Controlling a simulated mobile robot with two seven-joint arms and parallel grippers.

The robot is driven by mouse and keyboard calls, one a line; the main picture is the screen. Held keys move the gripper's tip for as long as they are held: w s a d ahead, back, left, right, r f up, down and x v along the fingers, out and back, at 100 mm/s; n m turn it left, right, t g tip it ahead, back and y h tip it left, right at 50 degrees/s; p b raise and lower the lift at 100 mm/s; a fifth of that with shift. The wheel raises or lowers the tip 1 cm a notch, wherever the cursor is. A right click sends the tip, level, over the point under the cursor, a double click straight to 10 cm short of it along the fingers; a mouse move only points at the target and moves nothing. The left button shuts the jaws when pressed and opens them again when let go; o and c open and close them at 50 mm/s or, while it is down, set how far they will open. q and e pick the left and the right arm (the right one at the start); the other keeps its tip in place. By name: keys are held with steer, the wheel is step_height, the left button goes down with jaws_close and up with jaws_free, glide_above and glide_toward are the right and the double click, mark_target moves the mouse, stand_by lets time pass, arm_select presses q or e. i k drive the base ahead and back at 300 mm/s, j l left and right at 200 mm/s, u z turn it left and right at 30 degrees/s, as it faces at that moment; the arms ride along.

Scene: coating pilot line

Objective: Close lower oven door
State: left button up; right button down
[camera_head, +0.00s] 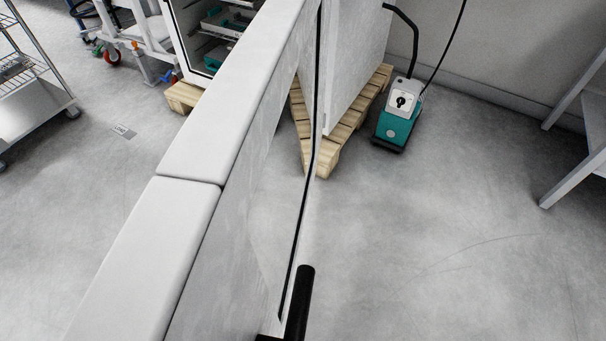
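A large white door-like panel (200,135) with rounded top edges crosses the view from bottom left to top centre. I see it steeply from above, and a seam divides its top. Its right side has a shiny, reflective face (240,240) edged by a thin black strip. A black upright bar (300,303), apparently a handle, stands at the strip's near end. I cannot tell for certain whether this panel is the lower oven door; the oven opening does not show clearly. Neither of my grippers is in view.
A white cabinet (352,45) stands on a wooden pallet (345,125) behind the panel. A teal and grey pump unit (397,120) with a black hose stands beside it. A grey frame (575,165) is at right, a wire rack (30,80) at left. Floor at lower right is clear.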

mark_target(210, 249)
steer(key=k+j+z, duration=0.2)
steer(key=j+z, duration=0.2)
steer(key=j, duration=0.2)
steer(key=k+j+z, duration=0.2)
steer(key=z, duration=0.15)
steer(key=k+j+z, duration=0.1)
steer(key=k+z, duration=0.45)
steer(key=z, duration=0.15)
